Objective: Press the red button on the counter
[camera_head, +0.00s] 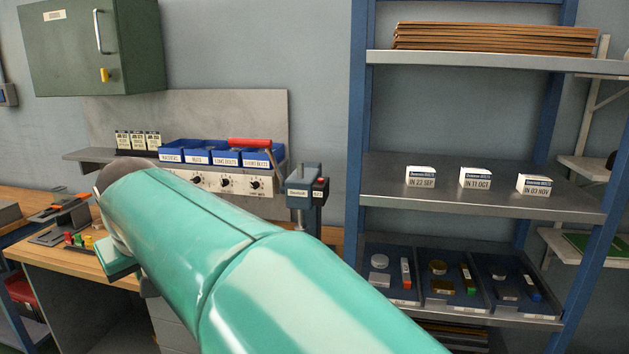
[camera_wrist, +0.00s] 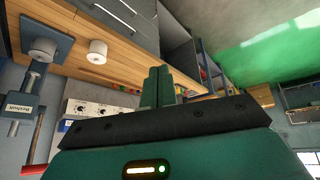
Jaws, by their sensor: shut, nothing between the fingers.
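Small red, yellow and green pieces sit in a row on the wooden counter (camera_head: 100,262) at the left of the head view. The red one (camera_head: 69,237) is at the left end and looks like the red button; it is too small to be sure. My gripper shows in the wrist view (camera_wrist: 158,71), with its two green fingers together and nothing between them. In the head view my teal arm reaches over the counter and hides most of the gripper, which is just right of the coloured row and apart from it.
A shelf with blue bins (camera_head: 198,155) and dials stands behind my arm, with a red-handled tool (camera_head: 249,143) on it. A grey-blue vise-like device (camera_head: 303,190) is right of them. A blue-framed rack (camera_head: 357,130) fills the right. A green cabinet (camera_head: 70,50) hangs above.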

